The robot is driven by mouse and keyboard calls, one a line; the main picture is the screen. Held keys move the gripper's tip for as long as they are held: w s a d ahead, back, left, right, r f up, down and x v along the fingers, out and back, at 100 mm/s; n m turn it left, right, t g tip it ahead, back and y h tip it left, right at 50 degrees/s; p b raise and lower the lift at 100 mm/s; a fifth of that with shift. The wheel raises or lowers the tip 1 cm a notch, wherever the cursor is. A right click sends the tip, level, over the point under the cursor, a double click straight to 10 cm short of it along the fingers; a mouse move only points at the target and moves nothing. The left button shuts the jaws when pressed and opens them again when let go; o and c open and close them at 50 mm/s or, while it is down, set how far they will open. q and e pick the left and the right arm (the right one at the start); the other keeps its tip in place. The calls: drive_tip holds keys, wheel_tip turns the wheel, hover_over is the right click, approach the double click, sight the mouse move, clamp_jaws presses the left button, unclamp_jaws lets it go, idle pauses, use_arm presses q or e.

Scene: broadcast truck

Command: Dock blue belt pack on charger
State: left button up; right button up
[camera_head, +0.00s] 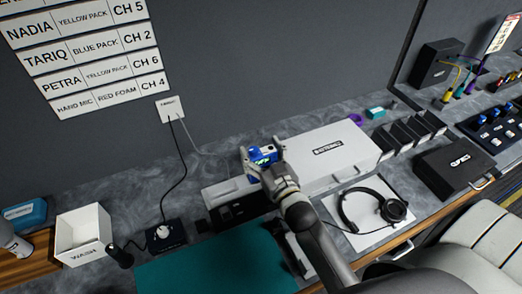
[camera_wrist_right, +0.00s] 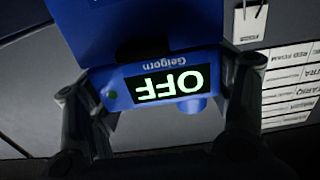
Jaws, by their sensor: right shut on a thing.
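My right gripper (camera_head: 267,168) is shut on the blue belt pack (camera_head: 262,153), holding it near the left end of the long white box. In the right wrist view the belt pack (camera_wrist_right: 140,85) sits between the two fingers, and its lit display reads OFF upside down. A low black unit with a pale back part (camera_head: 236,208), which looks like the charger, lies just below and left of the pack. The gripper and arm hide part of it. I cannot tell whether the pack touches it.
The white box (camera_head: 340,150) stands right of the pack. A headset (camera_head: 372,208) lies on a white sheet. A teal mat (camera_head: 205,268) covers the front. A white bin (camera_head: 82,234) and a black device with a knob (camera_head: 163,234) stand left. A cable hangs from the wall plate (camera_head: 171,108).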

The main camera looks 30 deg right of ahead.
sight(265, 165)
drive_tip(key=shift+f+b, duration=1.15)
drive_tip(key=shift+f, duration=0.35)
drive_tip(key=o, duration=1.2)
drive_tip(key=shift+o, duration=0.2)
drive_tip(key=shift+s+f, duration=0.1)
wheel_tip(265, 165, up, 10)
drive_tip(key=shift+r, duration=0.2)
